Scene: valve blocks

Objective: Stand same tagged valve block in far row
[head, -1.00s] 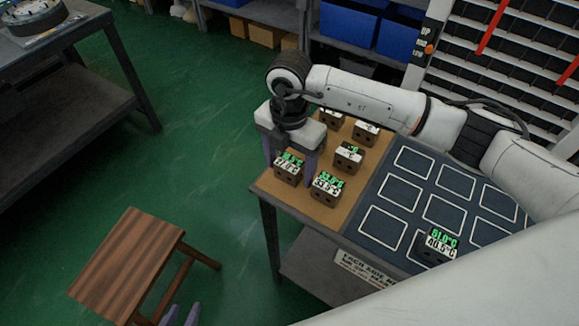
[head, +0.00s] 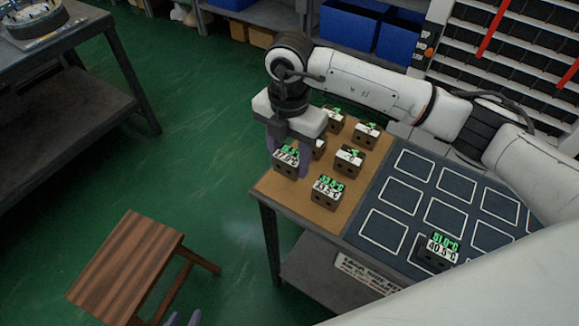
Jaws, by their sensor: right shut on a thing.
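My right gripper (head: 287,160) is shut on a dark valve block (head: 285,168) with a green-and-white tag at the near left corner of the brown board (head: 278,195). The block appears slightly raised. Another tagged block (head: 326,191) stands to its right, and several more stand farther back, such as one with a white top (head: 348,160). One tagged block (head: 436,252) stands on the dark mat (head: 423,216) in its near row. The mat's far-row outlined squares (head: 413,165) look empty.
A wooden stool (head: 125,258) stands on the green floor left of the table. A dark workbench (head: 90,50) is at the upper left. Shelves with blue bins (head: 350,28) and a rack (head: 510,50) stand behind the table.

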